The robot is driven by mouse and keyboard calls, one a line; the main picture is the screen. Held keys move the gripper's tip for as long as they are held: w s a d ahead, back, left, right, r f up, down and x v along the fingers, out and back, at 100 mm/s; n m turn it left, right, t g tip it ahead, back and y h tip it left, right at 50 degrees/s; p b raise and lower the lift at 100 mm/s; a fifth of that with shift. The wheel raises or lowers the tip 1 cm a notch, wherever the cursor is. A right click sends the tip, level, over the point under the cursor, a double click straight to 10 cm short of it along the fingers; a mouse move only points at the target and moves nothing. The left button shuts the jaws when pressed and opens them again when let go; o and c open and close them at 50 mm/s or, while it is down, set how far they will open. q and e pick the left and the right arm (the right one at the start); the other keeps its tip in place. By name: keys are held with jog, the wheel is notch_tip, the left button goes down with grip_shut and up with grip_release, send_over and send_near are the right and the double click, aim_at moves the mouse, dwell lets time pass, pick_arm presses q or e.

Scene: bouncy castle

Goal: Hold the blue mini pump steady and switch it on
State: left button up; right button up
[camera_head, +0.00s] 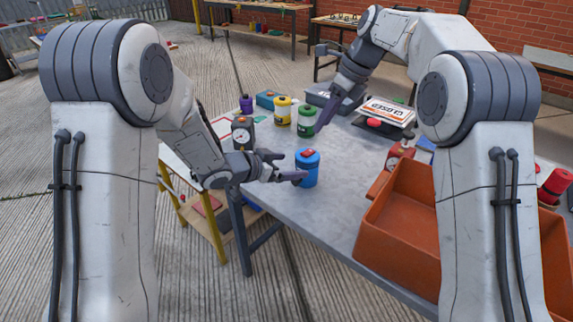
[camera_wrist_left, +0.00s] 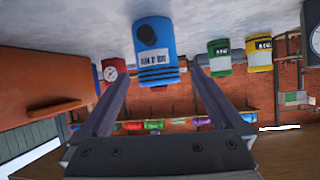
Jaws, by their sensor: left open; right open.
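The blue mini pump (camera_head: 308,172) stands upright on the grey table near its left edge, with a red switch (camera_head: 308,153) on top. My left gripper (camera_head: 288,166) is open beside the pump, its fingers pointing at it. In the left wrist view, which is upside down, the pump (camera_wrist_left: 157,62) with a white label sits ahead between the open fingers (camera_wrist_left: 160,80). I cannot tell whether either finger touches it. My right gripper (camera_head: 321,90) is open and empty above the far part of the table, its fingers spread wide, away from the blue pump.
Behind the pump stand a green canister (camera_head: 306,121), a yellow canister (camera_head: 283,112) and a dark gauge device (camera_head: 242,133). A large orange crate (camera_head: 400,225) fills the front right. A red gauge canister (camera_head: 398,156) stands by it. The table (camera_head: 345,165) is bare right of the pump.

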aim_at(314, 164)
pick_arm(q)
jog(key=shift+a+f+h, duration=0.15)
jog(key=shift+h, duration=0.45)
jog(key=shift+w+f, duration=0.1)
jog(key=shift+w, duration=0.05)
jog(key=x, duration=1)
jog(key=shift+d, duration=0.3)
